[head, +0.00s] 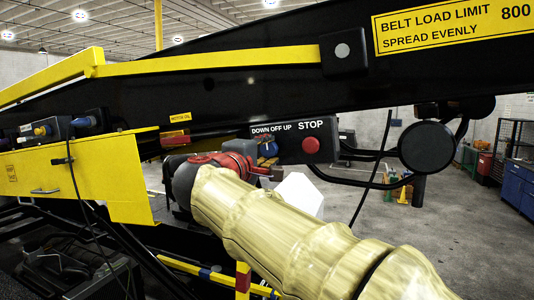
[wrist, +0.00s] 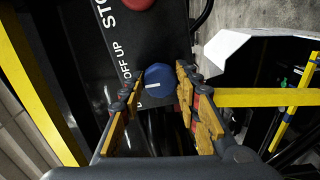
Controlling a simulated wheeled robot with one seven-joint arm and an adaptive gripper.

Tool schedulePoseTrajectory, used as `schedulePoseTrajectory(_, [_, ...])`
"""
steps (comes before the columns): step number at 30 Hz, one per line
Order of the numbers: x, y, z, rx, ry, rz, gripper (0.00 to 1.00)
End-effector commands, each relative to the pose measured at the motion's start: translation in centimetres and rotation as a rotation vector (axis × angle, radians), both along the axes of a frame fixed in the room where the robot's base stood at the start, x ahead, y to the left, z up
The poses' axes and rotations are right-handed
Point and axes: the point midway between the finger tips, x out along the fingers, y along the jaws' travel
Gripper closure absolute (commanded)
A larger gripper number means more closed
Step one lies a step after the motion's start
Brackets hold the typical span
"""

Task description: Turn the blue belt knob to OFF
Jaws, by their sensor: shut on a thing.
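The blue belt knob (head: 268,149) sits on the black control box (head: 290,150), under the "DOWN OFF UP" lettering and left of the red STOP button (head: 311,145). In the wrist view, the knob (wrist: 159,78) is between my two yellow-and-black fingers. A short white mark on its face points to the picture's left, toward the lettering side; which label it matches I cannot tell. My gripper (wrist: 158,86) is shut on the knob. In the head view, my gripper (head: 262,168) is at the box's lower left and partly covers the knob.
The black beam carries a yellow rail (head: 210,60) above the box. A yellow panel (head: 80,180) stands to the left, with another blue knob (head: 84,122) above it. Black cables and a round black part (head: 427,147) are to the right. Open floor lies beyond.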

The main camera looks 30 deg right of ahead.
Motion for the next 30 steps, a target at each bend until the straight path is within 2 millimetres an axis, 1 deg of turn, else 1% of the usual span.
schedulePoseTrajectory(16, [0.06, 0.04, -0.1, -0.016, 0.023, 0.001, 0.93])
schedulePoseTrajectory(17, [0.06, 0.04, -0.1, -0.016, 0.022, 0.001, 0.66])
schedulePoseTrajectory(26, [0.03, 0.01, -0.05, -0.016, 0.02, 0.0, 0.49])
schedulePoseTrajectory(30, [0.02, 0.01, -0.04, -0.016, 0.02, 0.0, 0.49])
